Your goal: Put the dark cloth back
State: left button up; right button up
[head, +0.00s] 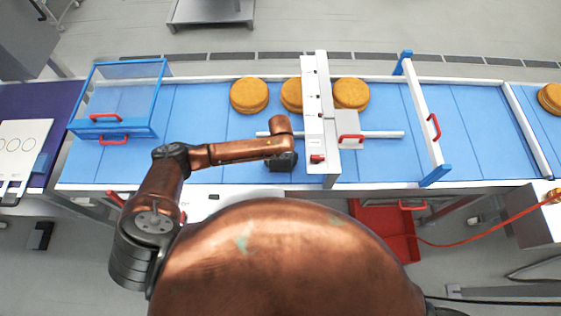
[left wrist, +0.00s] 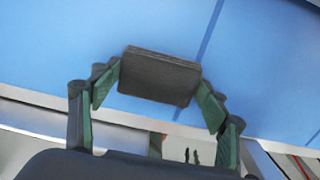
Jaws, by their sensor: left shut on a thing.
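My left gripper (head: 284,163) is low over the near part of the blue belt (head: 215,150), just left of the white upright bar. In the left wrist view, the fingers of my left gripper (left wrist: 160,88) are closed on the dark cloth (left wrist: 160,77), a folded, flat grey-black pad, with a green-lined finger at each side. The blue belt (left wrist: 255,75) lies behind it. I cannot tell whether the cloth touches the belt. In the head view the cloth cannot be told apart from the dark gripper. My right gripper is not in view.
Several round golden cakes (head: 249,95) sit along the belt's far side. A white bar (head: 320,120) with a red-handled box crosses the belt. A clear blue-framed guard (head: 118,98) stands left, and a white frame (head: 423,115) right. A red bin (head: 388,230) is below.

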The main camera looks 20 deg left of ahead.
aim_at(281, 163)
pick_arm(q)
jog(key=shift+f, duration=0.1)
jog(key=o, duration=1.1)
notch_tip(281, 163, up, 12)
jog(key=shift+r+b, duration=0.15)
jog(key=shift+b, duration=0.5)
